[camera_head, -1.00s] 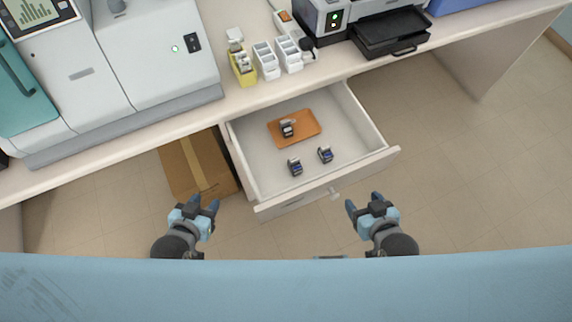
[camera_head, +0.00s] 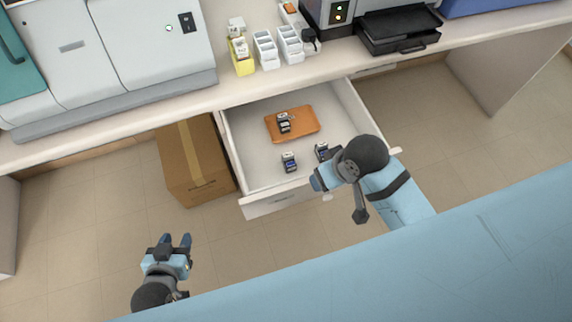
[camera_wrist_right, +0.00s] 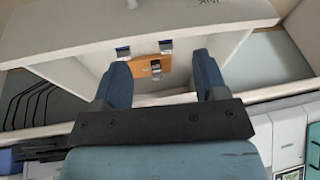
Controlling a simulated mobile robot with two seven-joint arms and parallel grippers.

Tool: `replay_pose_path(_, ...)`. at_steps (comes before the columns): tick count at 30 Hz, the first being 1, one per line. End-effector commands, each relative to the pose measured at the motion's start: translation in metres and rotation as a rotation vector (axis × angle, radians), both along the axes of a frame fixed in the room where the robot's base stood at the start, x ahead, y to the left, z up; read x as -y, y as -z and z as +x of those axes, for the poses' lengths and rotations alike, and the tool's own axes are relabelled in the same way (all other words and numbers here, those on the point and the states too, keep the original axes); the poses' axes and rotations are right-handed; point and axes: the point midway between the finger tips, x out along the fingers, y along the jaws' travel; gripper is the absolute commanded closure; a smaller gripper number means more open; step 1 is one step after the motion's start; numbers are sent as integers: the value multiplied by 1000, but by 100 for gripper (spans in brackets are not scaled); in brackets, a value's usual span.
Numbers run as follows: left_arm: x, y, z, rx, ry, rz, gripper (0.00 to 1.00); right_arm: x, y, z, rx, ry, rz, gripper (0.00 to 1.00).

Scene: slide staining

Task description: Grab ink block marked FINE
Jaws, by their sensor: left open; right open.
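Three small dark ink blocks with pale parts are in the open drawer (camera_head: 245,150). One block (camera_head: 284,124) is on an orange tray (camera_head: 306,121). Two stand nearer the drawer front, a left block (camera_head: 289,161) and a right block (camera_head: 322,151). Their markings are too small to read, so I cannot tell which is FINE. My right gripper (camera_head: 318,181) is above the drawer's front right, close to the right block in the picture. The right wrist view shows its fingers (camera_wrist_right: 161,65) open and empty, with the blocks beyond. My left gripper (camera_head: 175,241) is open and empty, above the floor left of the drawer.
A cardboard box (camera_head: 196,165) stands on the floor left of the drawer. On the counter are a yellow holder (camera_head: 242,66), white racks (camera_head: 265,50), a black printer tray (camera_head: 398,30) and a large white machine (camera_head: 110,60). The drawer's walls and front panel surround the blocks.

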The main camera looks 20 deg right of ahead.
Motion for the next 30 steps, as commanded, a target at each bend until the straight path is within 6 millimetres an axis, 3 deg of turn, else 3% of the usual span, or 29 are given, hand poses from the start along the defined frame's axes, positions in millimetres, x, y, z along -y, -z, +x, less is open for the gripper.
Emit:
replay_pose_path(7, 0, -2, 0, 5, -1, -2, 57, -42, 12, 73, -140, 3, -14, 34)
replay_pose_path(15, 0, 0, -2, 0, -1, -2, 57, -48, 17, 140, -248, 92, -117, 34)
replay_pose_path(23, 0, 5, -3, -7, -2, 0, 57, -44, 26, 157, -277, 136, -156, 34)
replay_pose_path(30, 0, 7, -3, -7, -2, 0, 57, -44, 72, 156, -276, 135, -155, 34)
